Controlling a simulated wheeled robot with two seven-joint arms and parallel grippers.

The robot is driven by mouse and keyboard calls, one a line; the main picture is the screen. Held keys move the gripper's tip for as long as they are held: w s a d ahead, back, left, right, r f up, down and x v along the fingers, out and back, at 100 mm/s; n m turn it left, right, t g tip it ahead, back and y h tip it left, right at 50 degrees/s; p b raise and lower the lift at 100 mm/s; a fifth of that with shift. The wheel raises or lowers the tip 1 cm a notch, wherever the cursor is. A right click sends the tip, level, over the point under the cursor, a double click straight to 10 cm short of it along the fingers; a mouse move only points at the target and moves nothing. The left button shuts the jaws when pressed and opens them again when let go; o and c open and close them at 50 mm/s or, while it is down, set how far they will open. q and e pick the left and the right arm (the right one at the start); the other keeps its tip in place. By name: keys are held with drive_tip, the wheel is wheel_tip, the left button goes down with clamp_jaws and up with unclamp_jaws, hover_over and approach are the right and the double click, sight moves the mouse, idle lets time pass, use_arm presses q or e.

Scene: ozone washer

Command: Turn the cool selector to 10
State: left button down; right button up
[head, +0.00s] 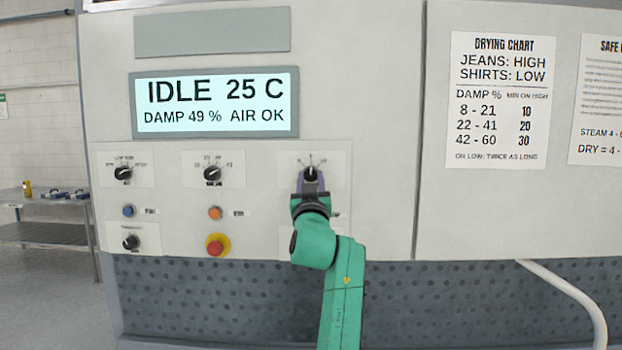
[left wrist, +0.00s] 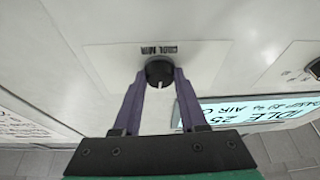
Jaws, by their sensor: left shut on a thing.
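The cool selector is a round black knob (head: 310,172) on a white plate, at the right of the machine's control panel. A few small scale marks sit above it in the head view, too small to read. My left gripper (head: 310,180) is at this knob. In the left wrist view its two purple fingers (left wrist: 160,80) are closed on either side of the black knob (left wrist: 158,68). There a "COOL MIN" label shows upside down beside the knob. The knob's white pointer mark faces the gripper's palm in that view, roughly upward on the panel. My right gripper is not in view.
The display (head: 215,103) reads IDLE 25 C, DAMP 49 %, AIR OK. Two other selectors (head: 123,174) (head: 212,174) are to the left, with a lower knob (head: 131,242), blue and orange buttons, and a red emergency button (head: 216,245). A drying chart (head: 500,100) hangs at right.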

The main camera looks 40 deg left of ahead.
use_arm(q)
drive_tip(key=m+t+h+p, duration=0.1)
drive_tip(key=m, duration=0.2)
drive_tip(key=m+h+p, duration=0.2)
drive_tip(key=m, duration=0.1)
drive_tip(key=shift+s+a+r+m+t, duration=0.1)
drive_tip(key=shift+a+r+m+t, duration=0.1)
drive_tip(key=shift+m+t, duration=0.2)
drive_tip(key=shift+f+m+t+h+p, duration=0.15)
drive_tip(key=shift+m+t+h+p, duration=0.15)
drive_tip(key=shift+m+h+p, duration=1.15)
drive_tip(key=shift+m+y, duration=0.45)
drive_tip(key=shift+m, duration=0.1)
drive_tip(key=shift+c, duration=2.2)
unclamp_jaws()
drive_tip(key=b+v, duration=0.7)
drive_tip(key=v, duration=0.7)
drive_tip(key=shift+s, duration=0.35)
